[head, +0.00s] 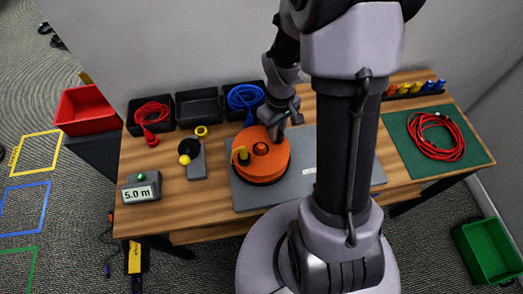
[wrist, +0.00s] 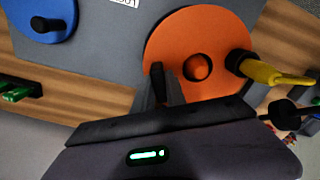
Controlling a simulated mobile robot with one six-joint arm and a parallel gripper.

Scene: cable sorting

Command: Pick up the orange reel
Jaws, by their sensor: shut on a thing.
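The orange reel (head: 258,166) is a round disc with a raised orange hub, over the grey mat (head: 245,196) in the head view. A yellow plug-like part (head: 240,156) is at its left side. My gripper (head: 284,121) is at the reel's upper right rim. In the wrist view the reel (wrist: 205,32) fills the upper middle, and my gripper's dark fingers (wrist: 165,85) are close together on its near edge, beside the hub. They are shut on the reel. The exact contact is partly hidden, and I cannot tell whether the reel is clear of the mat.
A blue reel (wrist: 52,22) shows in the wrist view. Black bins with red cable (head: 151,113) and blue cable (head: 244,97) line the back. A meter display (head: 140,190) stands left. Red cable (head: 436,136) lies on a green mat (head: 398,125) at right.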

